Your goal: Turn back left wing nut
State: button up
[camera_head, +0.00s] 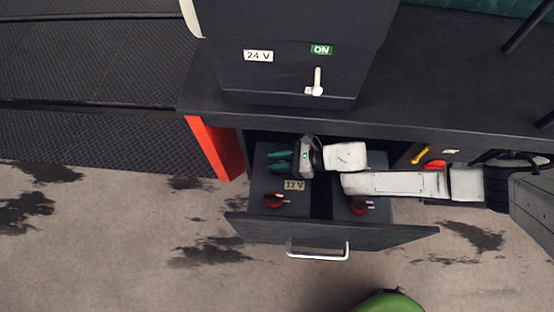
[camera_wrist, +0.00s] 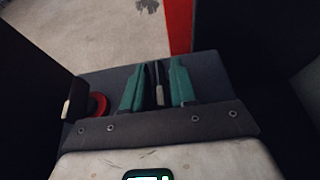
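A drawer (camera_head: 262,229) is pulled out and holds two dark boxes side by side. The left box (camera_head: 262,182) has a 12 V label (camera_head: 294,185). A red round part with a pale metal piece (camera_head: 275,200) is on its near end. A similar red part (camera_head: 360,206) is on the right box. My gripper (camera_head: 279,161) has teal fingers over the far part of the left box. In the wrist view the fingers (camera_wrist: 156,88) are apart, with a thin dark upright piece (camera_wrist: 159,84) between them. I cannot tell whether this is the wing nut. A red round part (camera_wrist: 98,104) shows at left.
A dark cabinet front with a 24 V label (camera_head: 258,56), a green ON label (camera_head: 321,49) and a white lever (camera_head: 316,82) stands above the drawer. A red panel (camera_head: 216,148) is left of the drawer opening.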

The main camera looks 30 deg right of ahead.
jog(key=shift+o, duration=1)
jog(key=v, duration=0.7)
jog(key=shift+s+d+r+b, duration=0.1)
jog(key=shift+s+d+b, duration=0.1)
jog(key=shift+b, duration=0.2)
